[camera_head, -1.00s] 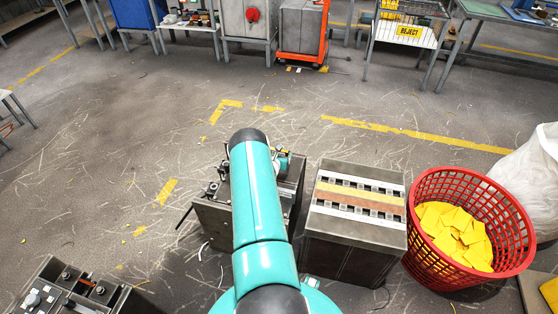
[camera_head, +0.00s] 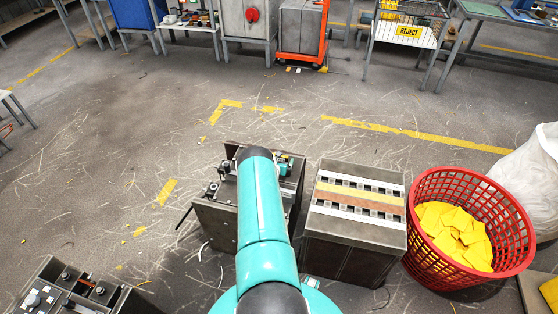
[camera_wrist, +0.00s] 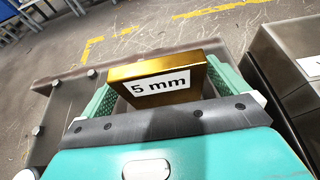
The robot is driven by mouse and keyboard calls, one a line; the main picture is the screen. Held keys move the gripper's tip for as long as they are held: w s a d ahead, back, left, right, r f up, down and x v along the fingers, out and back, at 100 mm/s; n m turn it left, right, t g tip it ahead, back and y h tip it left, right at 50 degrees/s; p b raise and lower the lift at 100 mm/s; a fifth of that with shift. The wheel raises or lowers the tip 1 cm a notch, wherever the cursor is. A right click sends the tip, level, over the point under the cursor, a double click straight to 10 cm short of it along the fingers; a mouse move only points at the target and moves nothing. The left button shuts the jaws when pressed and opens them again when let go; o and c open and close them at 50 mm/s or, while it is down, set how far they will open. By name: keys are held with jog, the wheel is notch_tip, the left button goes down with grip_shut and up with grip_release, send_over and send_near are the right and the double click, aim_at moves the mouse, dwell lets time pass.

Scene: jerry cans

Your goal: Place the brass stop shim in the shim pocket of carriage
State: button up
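The brass stop shim (camera_wrist: 168,70) is a gold block with a white "5 mm" label, in the middle of the wrist view. My gripper (camera_wrist: 163,85) has its two green fingers against the shim's left and right sides, holding it. In the head view my teal arm hides the gripper and shim. Beneath the arm stands a grey metal machine block (camera_head: 216,222) with fittings on top, which may bear the carriage. Its plate (camera_wrist: 65,118) with bolt heads shows below the shim in the wrist view. I cannot make out the shim pocket.
To the right stands a metal stand (camera_head: 352,240) with white, yellow and brown slotted strips. Beyond it is a red basket (camera_head: 474,182) of yellow pieces. Another fixture (camera_head: 75,290) is at bottom left. The floor at left is mostly open.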

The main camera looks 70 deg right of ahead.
jog(key=shift+r, duration=0.2)
jog(key=shift+a+r, duration=0.15)
jog(key=shift+a, duration=0.2)
jog(key=v, duration=1.1)
jog(key=shift+a, duration=0.1)
